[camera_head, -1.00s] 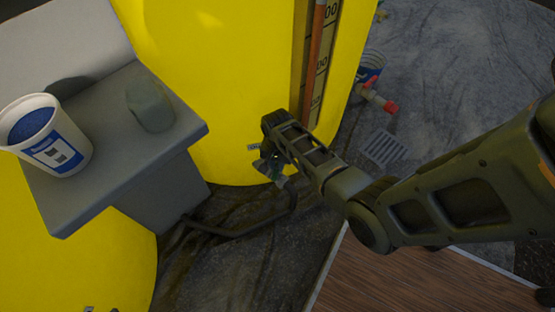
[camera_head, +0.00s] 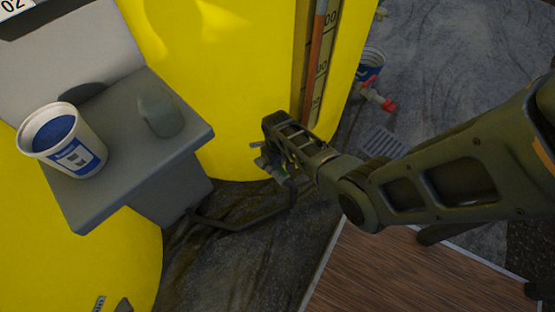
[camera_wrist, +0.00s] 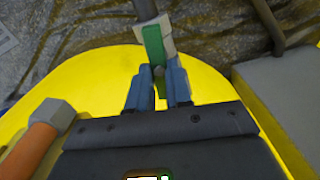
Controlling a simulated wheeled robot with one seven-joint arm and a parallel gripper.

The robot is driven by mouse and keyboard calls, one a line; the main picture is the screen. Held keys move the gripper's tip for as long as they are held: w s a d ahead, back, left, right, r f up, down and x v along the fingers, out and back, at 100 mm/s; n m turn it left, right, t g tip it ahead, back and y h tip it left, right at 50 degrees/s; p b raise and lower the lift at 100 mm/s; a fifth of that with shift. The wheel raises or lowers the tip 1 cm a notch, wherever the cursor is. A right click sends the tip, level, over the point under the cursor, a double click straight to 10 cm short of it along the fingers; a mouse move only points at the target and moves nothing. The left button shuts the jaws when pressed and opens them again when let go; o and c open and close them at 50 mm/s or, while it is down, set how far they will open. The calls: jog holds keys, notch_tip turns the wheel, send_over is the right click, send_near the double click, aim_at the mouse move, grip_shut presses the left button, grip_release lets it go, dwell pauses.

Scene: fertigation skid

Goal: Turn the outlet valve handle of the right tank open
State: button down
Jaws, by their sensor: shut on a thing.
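The right tank (camera_head: 230,90) is the large yellow one in the middle of the head view, with a level scale on its side. My gripper (camera_head: 273,164) is low at its front, by the outlet valve, and my wrist hides most of the valve. In the wrist view the green valve handle (camera_wrist: 153,43) runs from a grey fitting (camera_wrist: 148,10) down between my two blue-grey fingertips (camera_wrist: 158,85). The fingers are shut on the handle's near end. The valve's inside cannot be seen.
A grey stand (camera_head: 110,185) at left holds a white-and-blue cup (camera_head: 80,160) and a grey rounded object (camera_head: 160,112). A dark hose (camera_head: 240,222) runs along the floor below the valve. A red-tipped fitting (camera_head: 388,105) and a floor grate (camera_head: 382,142) lie at right.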

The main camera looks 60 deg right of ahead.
jog(key=shift+n, duration=0.7)
jog(key=c, duration=1)
grip_release()
jog(key=shift+c, duration=0.2)
jog(key=shift+r, duration=0.1)
notch_tip(320, 180, up, 8)
jog(key=p, duration=0.4)
jog(key=shift+f, duration=0.2)
